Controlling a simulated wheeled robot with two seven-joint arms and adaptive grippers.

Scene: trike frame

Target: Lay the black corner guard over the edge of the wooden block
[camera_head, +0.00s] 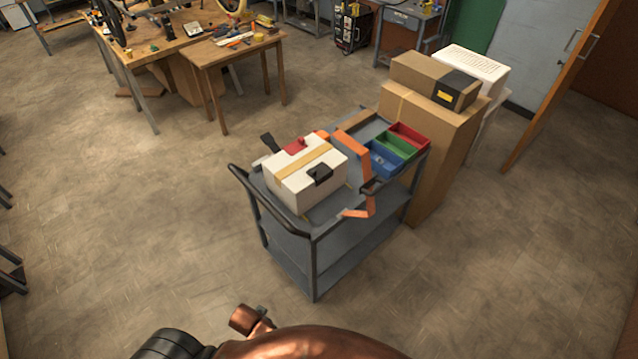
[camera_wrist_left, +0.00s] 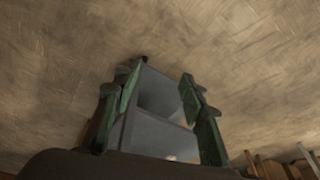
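A white block (camera_head: 292,188) with a tan strip (camera_head: 303,161) across its top sits on a grey cart (camera_head: 337,205); I cannot tell if it is the wooden block. A black guard-like piece (camera_head: 320,175) lies over its front top edge, and a red piece (camera_head: 295,146) sits at its rear edge. Another black piece (camera_head: 269,143) shows at its back left. My left gripper (camera_wrist_left: 160,98) shows in the left wrist view with its fingers apart and nothing seen held. The cart shows between them, farther off. My right gripper is not in view.
Blue (camera_head: 383,159), green (camera_head: 396,146) and red (camera_head: 410,134) bins and an orange bracket-like piece (camera_head: 352,146) are on the cart. A black handle (camera_head: 272,202) rims its near left. Cardboard boxes (camera_head: 430,135) stand behind it. The floor left of the cart is clear.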

